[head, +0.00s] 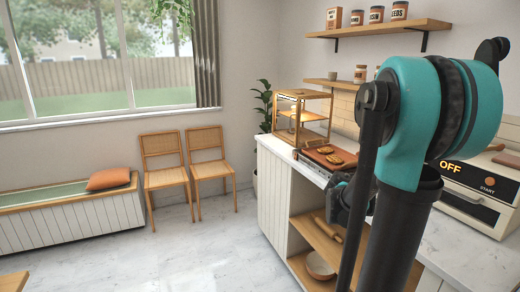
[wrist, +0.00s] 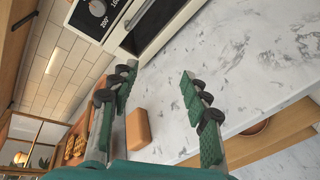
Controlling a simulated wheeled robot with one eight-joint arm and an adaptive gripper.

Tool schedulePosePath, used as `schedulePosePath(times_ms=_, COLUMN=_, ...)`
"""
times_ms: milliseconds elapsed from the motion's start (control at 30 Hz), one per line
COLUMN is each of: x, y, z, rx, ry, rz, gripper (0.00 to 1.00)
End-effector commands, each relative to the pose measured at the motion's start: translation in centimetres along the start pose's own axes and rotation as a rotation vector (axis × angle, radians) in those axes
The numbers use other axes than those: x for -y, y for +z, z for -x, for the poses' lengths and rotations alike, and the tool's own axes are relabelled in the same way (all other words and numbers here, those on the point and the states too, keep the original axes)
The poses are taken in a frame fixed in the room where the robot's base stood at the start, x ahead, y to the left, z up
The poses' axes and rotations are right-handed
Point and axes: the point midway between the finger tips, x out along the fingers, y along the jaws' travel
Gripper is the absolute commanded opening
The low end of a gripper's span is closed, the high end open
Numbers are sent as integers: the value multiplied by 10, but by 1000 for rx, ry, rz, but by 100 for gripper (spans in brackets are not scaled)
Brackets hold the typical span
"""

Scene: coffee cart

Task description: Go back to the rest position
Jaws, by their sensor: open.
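My gripper (wrist: 158,78) is open in the wrist view, its two green fingers spread wide with nothing between them but the white marble counter (wrist: 215,75). In the head view my gripper is a dark shape mostly hidden behind my teal arm, near the counter's front edge. A tan, rounded block (wrist: 138,128) lies on the counter beside the left finger; I cannot tell what it is.
The oven (head: 480,190), reading OFF, stands on the counter at right. A board with pastries (head: 330,156) and a wooden display case (head: 303,118) are farther back. An open shelf below the counter holds a bowl (head: 320,266). The floor at left is clear.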

Motion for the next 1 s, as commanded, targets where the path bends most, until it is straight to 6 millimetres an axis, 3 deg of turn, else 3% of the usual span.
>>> schedulePosePath(times_ms=100, x=58, y=-18, z=36, rx=-122, ry=-172, rz=-252, gripper=47)
schedulePosePath(times_ms=300, x=152, y=-54, z=112, rx=-274, ry=-533, rz=-647, gripper=47)
schedulePosePath(times_ms=500, x=223, y=-82, z=196, rx=-339, ry=-901, rz=-928, gripper=47)
schedulePosePath(times_ms=600, x=243, y=-90, z=226, rx=-345, ry=-1031, rz=-1005, gripper=47)
schedulePosePath(times_ms=700, x=253, y=-94, z=243, rx=-344, ry=-1107, rz=-1046, gripper=47)
schedulePosePath(times_ms=1000, x=256, y=-95, z=250, rx=-343, ry=-1137, rz=-1061, gripper=47)
